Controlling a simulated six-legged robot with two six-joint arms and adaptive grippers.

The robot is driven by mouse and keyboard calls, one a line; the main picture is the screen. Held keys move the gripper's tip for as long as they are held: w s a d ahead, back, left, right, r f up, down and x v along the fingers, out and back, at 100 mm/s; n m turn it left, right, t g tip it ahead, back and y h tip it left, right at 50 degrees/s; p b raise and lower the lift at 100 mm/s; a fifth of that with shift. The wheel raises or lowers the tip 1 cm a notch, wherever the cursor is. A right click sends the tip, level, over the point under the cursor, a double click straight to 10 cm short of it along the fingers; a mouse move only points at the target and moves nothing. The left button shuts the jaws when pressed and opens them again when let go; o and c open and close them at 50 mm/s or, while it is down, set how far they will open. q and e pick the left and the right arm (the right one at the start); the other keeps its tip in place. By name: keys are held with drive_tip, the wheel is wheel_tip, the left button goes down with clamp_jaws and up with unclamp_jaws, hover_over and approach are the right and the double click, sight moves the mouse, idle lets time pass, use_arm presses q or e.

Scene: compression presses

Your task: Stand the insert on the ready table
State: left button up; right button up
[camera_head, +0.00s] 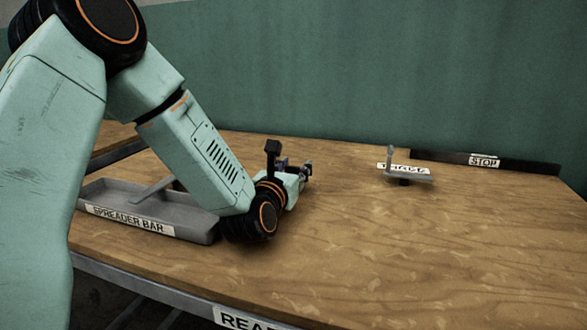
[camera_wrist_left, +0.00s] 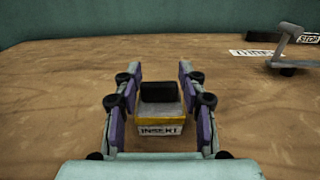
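The insert (camera_wrist_left: 159,112) shows in the left wrist view as a small upright block with a yellow band, a white label facing me and a black top part. My left gripper (camera_wrist_left: 158,80) has one finger on each side of it. Narrow gaps seem to show beside its near face, but whether the pads touch it farther forward is unclear. In the head view my left gripper (camera_head: 304,170) is low over the wooden ready table (camera_head: 420,260), and the insert cannot be made out there. My right gripper is in neither view.
A grey tray labelled SPREADER BAR (camera_head: 195,225) is at the table's left. A grey angled piece on a dark foot (camera_head: 410,179) stands right of my gripper, by a white label. A dark strip marked STOP (camera_head: 450,159) runs along the back. The front right is clear.

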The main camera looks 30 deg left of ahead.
use_arm(q)
drive_tip(key=shift+o, duration=0.9)
drive_tip(key=shift+s+r, duration=0.1)
drive_tip(key=shift+r, duration=0.15)
drive_tip(key=p+v, duration=0.3)
drive_tip(key=v, duration=0.7)
drive_tip(key=shift+p+v, duration=0.5)
drive_tip(key=shift+v, duration=0.4)
drive_tip(key=shift+s, duration=0.15)
